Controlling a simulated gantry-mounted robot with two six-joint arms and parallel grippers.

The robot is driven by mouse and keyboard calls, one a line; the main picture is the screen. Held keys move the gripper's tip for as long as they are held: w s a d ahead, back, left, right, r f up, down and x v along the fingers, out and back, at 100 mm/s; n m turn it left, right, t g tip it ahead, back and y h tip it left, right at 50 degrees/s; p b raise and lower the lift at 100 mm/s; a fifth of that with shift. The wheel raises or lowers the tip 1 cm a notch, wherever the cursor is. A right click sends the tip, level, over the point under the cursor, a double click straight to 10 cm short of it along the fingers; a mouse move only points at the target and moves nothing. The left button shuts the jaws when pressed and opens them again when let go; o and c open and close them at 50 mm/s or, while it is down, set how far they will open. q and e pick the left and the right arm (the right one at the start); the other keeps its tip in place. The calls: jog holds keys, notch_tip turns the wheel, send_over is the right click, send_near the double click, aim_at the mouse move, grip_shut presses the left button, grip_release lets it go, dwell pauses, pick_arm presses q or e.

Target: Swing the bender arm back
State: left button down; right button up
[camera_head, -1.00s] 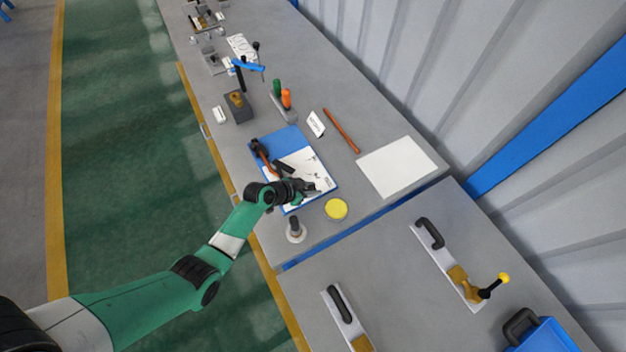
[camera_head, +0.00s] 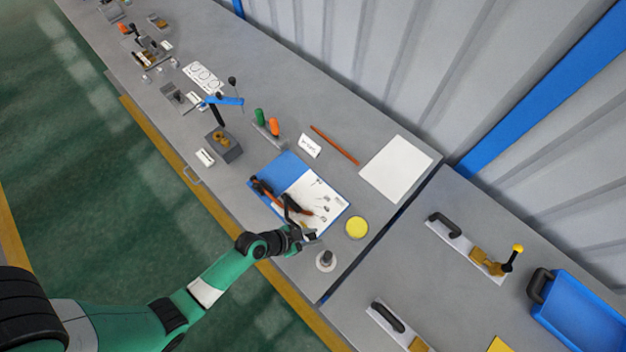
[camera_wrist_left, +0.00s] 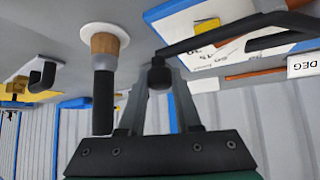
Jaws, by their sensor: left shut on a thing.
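The bender (camera_head: 261,188), with a black head and an orange-brown handle, lies on a blue and white board (camera_head: 286,163). Its black arm (camera_head: 289,207) reaches toward the table's front edge; in the wrist view the black bar (camera_wrist_left: 215,38) ends in a round black knob (camera_wrist_left: 158,76). My left gripper (camera_head: 306,234) is shut on that knob, with its fingers (camera_wrist_left: 158,92) on either side of it, near the board's front corner. The bender's pivot is too small to make out in the head view. My right gripper is not in view.
A yellow disc (camera_head: 356,227) lies right of the board. A seam separates the second table (camera_head: 375,270).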

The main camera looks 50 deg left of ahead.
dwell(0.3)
pick_arm(q)
jog(key=c, duration=0.6)
grip_release()
jog(key=shift+s, duration=0.1)
jog(key=p+v, duration=0.4)
jog(key=v, duration=0.7)
jog(key=shift+s+r, duration=0.2)
jog(key=shift+s, duration=0.05)
jog(key=shift+a, duration=0.1)
